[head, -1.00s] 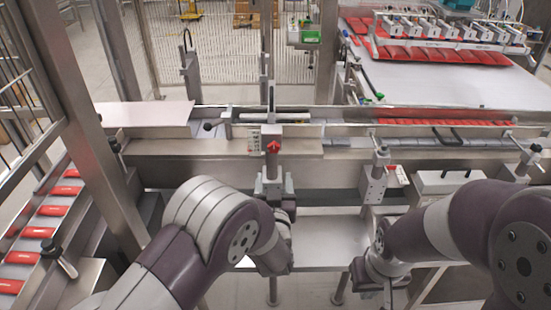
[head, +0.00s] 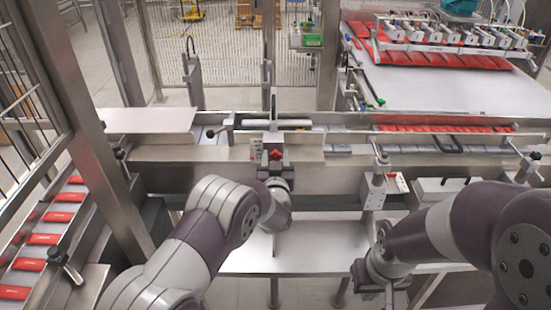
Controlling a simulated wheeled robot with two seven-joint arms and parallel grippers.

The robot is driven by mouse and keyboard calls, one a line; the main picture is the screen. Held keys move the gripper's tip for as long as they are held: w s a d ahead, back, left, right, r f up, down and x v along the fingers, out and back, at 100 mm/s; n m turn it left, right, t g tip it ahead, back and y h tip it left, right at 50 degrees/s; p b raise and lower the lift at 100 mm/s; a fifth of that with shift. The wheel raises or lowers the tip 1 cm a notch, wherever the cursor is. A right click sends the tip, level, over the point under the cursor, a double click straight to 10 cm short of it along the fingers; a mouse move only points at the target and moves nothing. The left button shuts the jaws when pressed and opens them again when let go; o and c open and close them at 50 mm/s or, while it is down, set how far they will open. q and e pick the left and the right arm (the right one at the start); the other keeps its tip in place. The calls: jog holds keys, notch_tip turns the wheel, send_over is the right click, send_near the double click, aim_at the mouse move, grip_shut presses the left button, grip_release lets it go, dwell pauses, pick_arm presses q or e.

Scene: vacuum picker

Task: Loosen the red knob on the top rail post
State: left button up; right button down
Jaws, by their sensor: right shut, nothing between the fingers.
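The red knob (head: 275,154) sits on the top rail post (head: 256,150) at the middle of the machine in the head view. My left gripper (head: 273,164) is right at the knob, reaching it from the near side. It hides the knob's lower part and much of the post below. I cannot tell whether its fingers touch the knob or have closed on it. My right gripper (head: 388,296) is low at the right, well away from the knob, and is shut and empty.
A second post with a clamp block (head: 373,190) stands right of the knob. A long metal rail (head: 330,147) runs across behind and beside it. Red packs (head: 62,216) lie on the left conveyor. A light shelf (head: 325,240) lies below, mostly clear.

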pick_arm(q)
jog(key=c, duration=0.6)
jog(key=shift+f+n+b, duration=0.2)
jog(key=shift+n+b, duration=0.1)
jog(key=shift+b, duration=0.35)
jog(key=shift+f+n+b, duration=0.15)
jog(key=shift+n+b, duration=7.15)
jog(key=shift+b, duration=1)
jog(key=shift+f+n+b, duration=0.1)
jog(key=shift+n+b, duration=7.2)
jog(key=shift+b, duration=0.95)
jog(key=o, duration=1)
jog(key=shift+s, duration=0.1)
